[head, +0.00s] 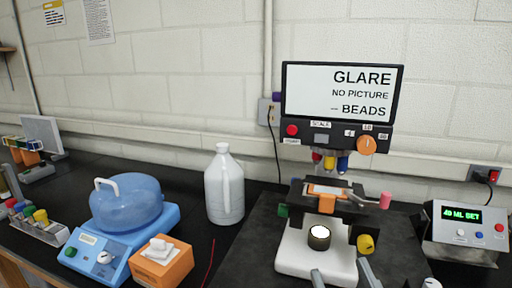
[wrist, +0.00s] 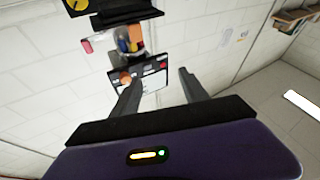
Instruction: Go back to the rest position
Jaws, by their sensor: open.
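My gripper (head: 343,276) shows at the bottom edge of the head view as two grey fingertips, apart, in front of the white microscope base (head: 292,258). In the wrist view my gripper (wrist: 160,77) is open, with nothing between its fingers. The wrist camera looks past them at the screen unit and the wall, tilted. Most of my arm is out of the head view.
A screen (head: 340,92) reading "GLARE NO PICTURE – BEADS" stands above the microscope stage (head: 328,191). A white jug (head: 224,188), a blue-domed device (head: 127,205), an orange box (head: 163,268) and a tube rack (head: 40,232) stand left. A "40 ML SET" box (head: 465,236) stands right.

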